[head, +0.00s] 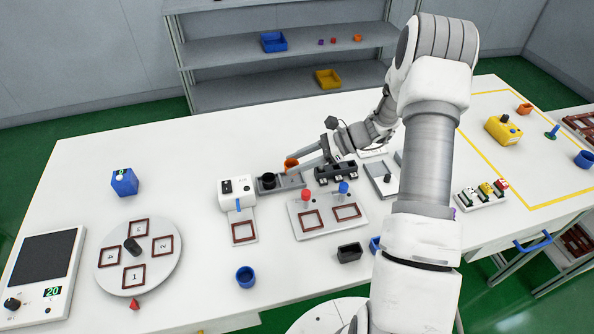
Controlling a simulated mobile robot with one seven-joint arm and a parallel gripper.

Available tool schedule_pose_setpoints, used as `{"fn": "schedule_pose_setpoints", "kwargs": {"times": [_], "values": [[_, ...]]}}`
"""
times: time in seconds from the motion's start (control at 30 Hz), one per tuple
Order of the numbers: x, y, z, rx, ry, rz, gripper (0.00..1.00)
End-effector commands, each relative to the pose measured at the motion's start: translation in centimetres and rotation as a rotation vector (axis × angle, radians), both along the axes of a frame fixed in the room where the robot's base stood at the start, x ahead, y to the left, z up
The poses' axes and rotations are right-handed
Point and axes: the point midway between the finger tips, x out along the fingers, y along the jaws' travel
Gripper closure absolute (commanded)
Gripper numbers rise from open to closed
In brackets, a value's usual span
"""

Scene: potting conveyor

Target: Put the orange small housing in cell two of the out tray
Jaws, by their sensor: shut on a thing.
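My gripper (296,160) reaches left from the arm, over the middle of the table. It is shut on the orange small housing (291,165), a small cup-like piece at the fingertips. The housing is just right of a black round part (268,180) on a grey plate; whether it touches anything below is too small to tell. No tray is clearly marked as the out tray. A round plate (166,277) at left carries numbered brown-framed cells, among them cell two (163,246), which looks empty.
A white machine (237,190) stands left of my gripper. A two-frame station (328,228) with red and blue knobs lies in front. A blue cup (245,277) and black box (349,252) stand near the front edge. Another orange piece (524,109) is far right.

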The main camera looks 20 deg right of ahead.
Motion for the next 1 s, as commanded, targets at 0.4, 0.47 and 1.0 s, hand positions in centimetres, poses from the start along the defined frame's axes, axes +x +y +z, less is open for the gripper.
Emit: {"fn": "schedule_pose_setpoints", "kwargs": {"times": [0.4,0.47,1.0], "values": [[-0.1,0.0,-3.4,-0.001,0.001,0.001,1.0],[-0.1,0.0,-3.4,-0.001,0.001,0.001,1.0],[-0.1,0.0,-3.7,-0.001,0.001,0.001,0.23]]}}
